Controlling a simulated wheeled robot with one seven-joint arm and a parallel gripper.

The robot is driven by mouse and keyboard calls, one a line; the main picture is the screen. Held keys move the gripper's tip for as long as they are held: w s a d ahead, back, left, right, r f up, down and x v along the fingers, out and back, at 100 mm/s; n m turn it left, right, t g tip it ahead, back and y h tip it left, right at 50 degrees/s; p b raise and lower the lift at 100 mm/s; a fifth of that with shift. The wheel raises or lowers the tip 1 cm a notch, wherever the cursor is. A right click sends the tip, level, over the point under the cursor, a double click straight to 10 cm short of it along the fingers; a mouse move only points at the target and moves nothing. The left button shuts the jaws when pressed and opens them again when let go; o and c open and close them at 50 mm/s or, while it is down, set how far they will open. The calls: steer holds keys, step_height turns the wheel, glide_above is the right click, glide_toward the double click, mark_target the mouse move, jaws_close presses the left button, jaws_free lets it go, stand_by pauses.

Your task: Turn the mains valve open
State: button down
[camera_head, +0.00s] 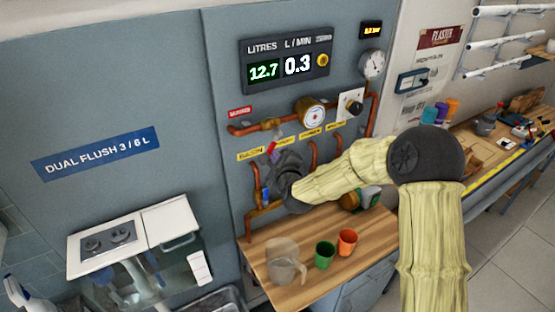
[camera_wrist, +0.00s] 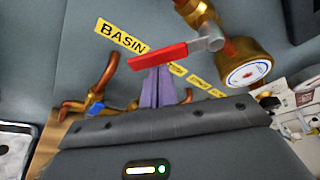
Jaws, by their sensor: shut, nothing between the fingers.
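The valve's red lever (camera_wrist: 158,56) runs from a silver hub at right towards the left in the wrist view, tilted slightly down at its free end. It joins a brass body (camera_wrist: 193,12) on the copper pipe. A little of the red lever (camera_head: 271,147) shows in the head view; my wrist hides the rest. My gripper (camera_wrist: 160,72) is shut and empty, its purple fingertips right at the lever's lower edge. I cannot tell if they touch.
A round gauge (camera_wrist: 248,72) sits just right of the lever. A yellow BASIN label (camera_wrist: 121,38) and a blue handle (camera_wrist: 95,108) are to the left. The panel display (camera_head: 284,65) reads 12.7 litres and 0.3 L/min. A clear jug (camera_head: 284,268), green cup (camera_head: 325,254) and orange cup (camera_head: 347,242) stand below.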

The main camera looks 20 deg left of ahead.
mark_target(270, 151)
steer(key=shift+s+a, duration=0.1)
steer(key=shift+a, duration=0.05)
steer(key=shift+s+a+r+m+g+y+b, duration=0.4)
steer(key=shift+r+m+g+b, duration=0.2)
steer(key=shift+m+b, duration=0.5)
steer(key=shift+s+a+r+m+g+y+b, duration=0.3)
steer(key=shift+s+r+m+g+b, duration=0.2)
steer(key=shift+r+m+b, duration=0.55)
steer(key=shift+s+a+r+m+g+y+b, duration=0.35)
steer(key=shift+m+g+b, duration=0.25)
steer(key=shift+m+b, duration=0.55)
steer(key=shift+a+m, duration=0.1)
steer(key=shift+m, duration=0.2)
steer(key=shift+w+d+f, duration=0.2)
steer(key=shift+w+d, duration=0.35)
steer(key=shift+f, duration=0.1)
